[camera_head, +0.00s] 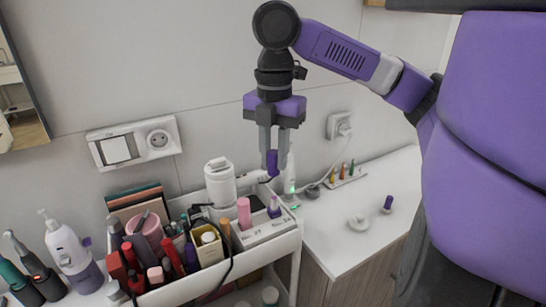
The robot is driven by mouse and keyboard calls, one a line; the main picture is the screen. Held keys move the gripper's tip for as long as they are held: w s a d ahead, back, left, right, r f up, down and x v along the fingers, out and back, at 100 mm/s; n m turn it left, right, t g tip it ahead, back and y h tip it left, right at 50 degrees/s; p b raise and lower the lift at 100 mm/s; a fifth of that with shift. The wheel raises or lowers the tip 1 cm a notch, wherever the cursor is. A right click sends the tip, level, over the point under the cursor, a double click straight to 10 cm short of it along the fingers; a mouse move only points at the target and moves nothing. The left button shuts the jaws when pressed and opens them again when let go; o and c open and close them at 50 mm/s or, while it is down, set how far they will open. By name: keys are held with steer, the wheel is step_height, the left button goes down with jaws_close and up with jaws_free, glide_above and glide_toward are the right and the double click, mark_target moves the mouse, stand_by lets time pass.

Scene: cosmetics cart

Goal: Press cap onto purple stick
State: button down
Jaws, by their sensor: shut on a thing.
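My gripper (274,145) hangs pointing down above the right part of the cart. It is shut on a small dark purple cap (272,163). Below the cap, apart from it, a purple stick (274,206) stands upright in a white holder (266,230) with numbered labels. A pink stick (244,213) stands to its left in the same holder. Another small purple piece (388,204) stands on the white counter at the right.
The white cart (195,283) is packed with cosmetics left of the holder. A white appliance (221,182) stands behind it. A white knob-like item (358,223) lies on the counter (335,250), whose front is clear. A cable hangs over the cart.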

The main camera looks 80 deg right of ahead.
steer(key=shift+f+n, duration=0.1)
steer(key=shift+n, duration=0.2)
steer(key=b, duration=0.5)
glide_above(274, 197)
steer(key=shift+f, duration=2.45)
steer(key=shift+f+p, duration=0.3)
steer(key=shift+p, duration=0.05)
steer(key=shift+f+b, duration=0.9)
steer(key=shift+f, duration=1.05)
stand_by(1.1)
stand_by(0.4)
steer(key=c, duration=1.1)
jaws_free()
steer(key=shift+c, duration=0.2)
steer(key=shift+o, duration=0.4)
